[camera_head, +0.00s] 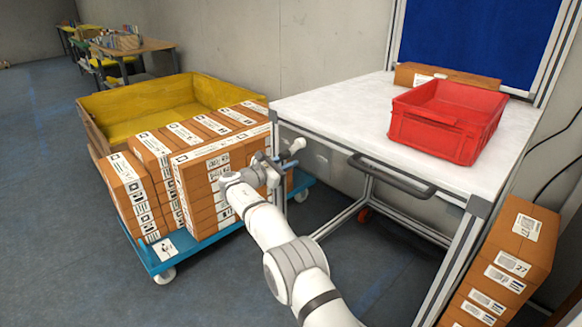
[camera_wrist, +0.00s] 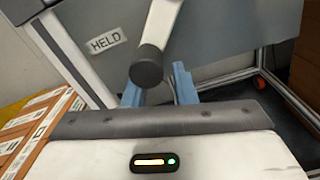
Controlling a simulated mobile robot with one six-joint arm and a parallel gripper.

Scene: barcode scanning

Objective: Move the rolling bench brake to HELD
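The brake lever shows in the wrist view as a pale arm (camera_wrist: 163,22) ending in a dark round knob (camera_wrist: 147,66). A HELD label (camera_wrist: 106,42) is on the grey bench panel to the left of the knob. In the head view the lever (camera_head: 294,147) is at the left front corner of the rolling bench (camera_head: 335,105). My gripper (camera_wrist: 159,90) has its two blue fingers apart, with the knob close in front of them and nearer the left finger. I cannot tell whether they touch. My gripper (camera_head: 280,165) also shows beside the lever in the head view.
A red crate (camera_head: 447,122) and a flat carton (camera_head: 470,79) are on the bench top. A blue cart (camera_head: 160,262) of labelled cartons (camera_head: 215,185) stands close on the left. More cartons (camera_head: 500,272) are stacked at right. A dark handle (camera_head: 392,178) sticks out from the bench front.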

